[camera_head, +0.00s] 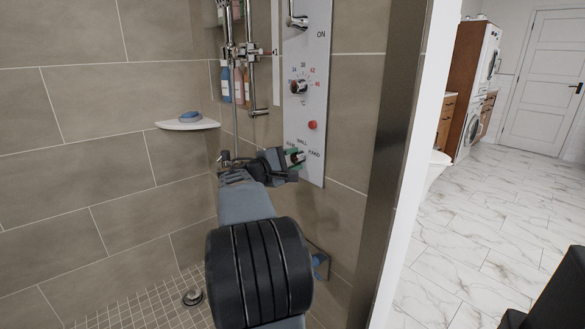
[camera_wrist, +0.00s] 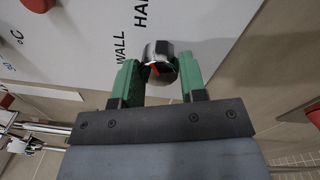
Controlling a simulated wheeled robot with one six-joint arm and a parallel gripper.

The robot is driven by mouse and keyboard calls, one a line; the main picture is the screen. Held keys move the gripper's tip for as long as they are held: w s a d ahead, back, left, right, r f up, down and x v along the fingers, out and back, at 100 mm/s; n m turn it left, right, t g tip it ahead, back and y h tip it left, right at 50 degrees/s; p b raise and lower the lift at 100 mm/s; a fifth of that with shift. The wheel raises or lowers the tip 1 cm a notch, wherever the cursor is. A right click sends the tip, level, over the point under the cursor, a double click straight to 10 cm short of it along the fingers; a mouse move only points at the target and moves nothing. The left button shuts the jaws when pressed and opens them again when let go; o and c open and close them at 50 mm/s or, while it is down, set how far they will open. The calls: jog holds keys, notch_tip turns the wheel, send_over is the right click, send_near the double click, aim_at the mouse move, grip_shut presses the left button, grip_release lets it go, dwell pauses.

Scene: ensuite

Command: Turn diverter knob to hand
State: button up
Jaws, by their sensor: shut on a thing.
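The diverter knob (camera_wrist: 159,62) is a small round shiny knob low on the white shower panel (camera_head: 306,100). It has a red mark on its face. It sits between the two green fingers of my gripper (camera_wrist: 160,75), which is shut on it. In the head view my gripper (camera_head: 294,158) reaches the panel's lower end, and the fingers hide much of the knob. The word WALL (camera_wrist: 120,49) is left of the knob in the wrist view, and HAND (camera_wrist: 140,14) is above it. I cannot tell which label the red mark points to.
Above the knob on the panel are a red button (camera_head: 312,125), a temperature dial (camera_head: 299,87) and a lever (camera_head: 297,20). A shower rail (camera_head: 249,60) with bottles (camera_head: 239,84) stands left. A corner shelf (camera_head: 188,124) holds a blue item. A dark frame edge (camera_head: 398,120) is right.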

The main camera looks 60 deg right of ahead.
dwell(0.4)
jog(key=o, duration=0.9)
jog(key=p+v, duration=0.2)
jog(key=v, duration=1.1)
jog(key=shift+w+a, duration=0.15)
jog(key=shift+a, duration=0.25)
